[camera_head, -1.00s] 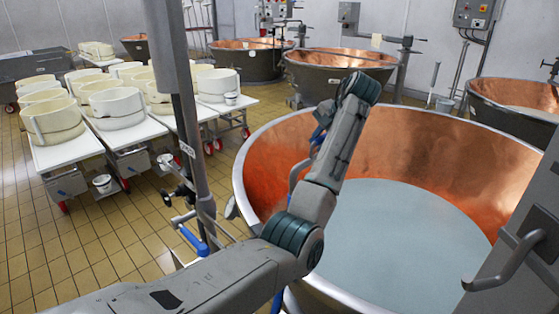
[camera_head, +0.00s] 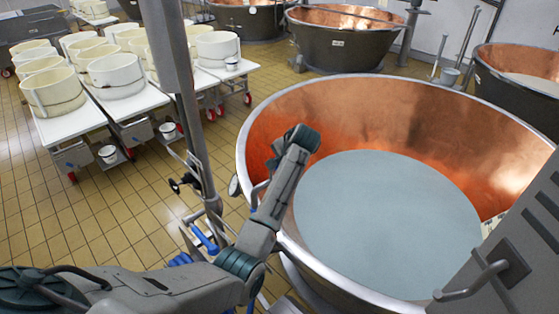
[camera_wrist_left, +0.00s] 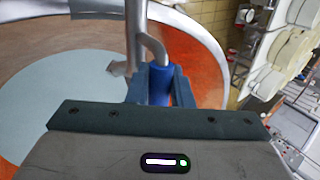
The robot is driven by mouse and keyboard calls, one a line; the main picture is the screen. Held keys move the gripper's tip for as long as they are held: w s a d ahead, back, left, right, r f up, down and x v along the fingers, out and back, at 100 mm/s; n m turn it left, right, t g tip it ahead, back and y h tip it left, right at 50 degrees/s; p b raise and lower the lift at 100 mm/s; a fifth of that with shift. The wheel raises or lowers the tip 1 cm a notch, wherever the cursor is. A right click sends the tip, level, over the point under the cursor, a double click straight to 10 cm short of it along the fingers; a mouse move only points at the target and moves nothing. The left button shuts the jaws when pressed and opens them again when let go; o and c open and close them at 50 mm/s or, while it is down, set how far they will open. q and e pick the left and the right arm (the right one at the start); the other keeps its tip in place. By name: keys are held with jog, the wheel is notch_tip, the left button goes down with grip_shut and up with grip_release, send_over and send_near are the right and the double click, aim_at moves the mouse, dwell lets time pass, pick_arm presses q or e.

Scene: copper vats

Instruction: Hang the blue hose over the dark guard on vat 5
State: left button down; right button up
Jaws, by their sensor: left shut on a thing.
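My left arm reaches from the lower left to the near copper vat's rim (camera_head: 252,125). In the head view my own arm hides the left gripper's jaws. In the left wrist view the left gripper (camera_wrist_left: 155,88) is shut on a blue sleeve, seemingly part of the blue hose (camera_wrist_left: 159,84), with a bent metal pipe rising from it. Behind the sleeve show the vat's copper wall and pale liquid. More blue parts (camera_head: 203,238) show by the steel post; I cannot tell if they join the hose. No vat number is legible, and I cannot pick out the dark guard for certain.
A steel post (camera_head: 180,75) stands left of the vat, close to my arm. A grey panel with a tubular handle (camera_head: 475,281) covers the vat's right side. White tables (camera_head: 75,122) with cream moulds stand at left. More vats (camera_head: 340,47) stand behind.

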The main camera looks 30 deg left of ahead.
pick_arm(q)
jog(key=shift+f, duration=0.8)
notch_tip(320, 180, down, 3)
jog(key=shift+s+r, duration=0.1)
notch_tip(320, 180, down, 14)
jog(key=b, duration=0.8)
jog(key=shift+b, duration=0.35)
jog(key=shift+d+f, duration=0.1)
jog(key=shift+f, duration=0.25)
jog(key=c, duration=1.2)
grip_release()
jog(key=shift+f, duration=0.1)
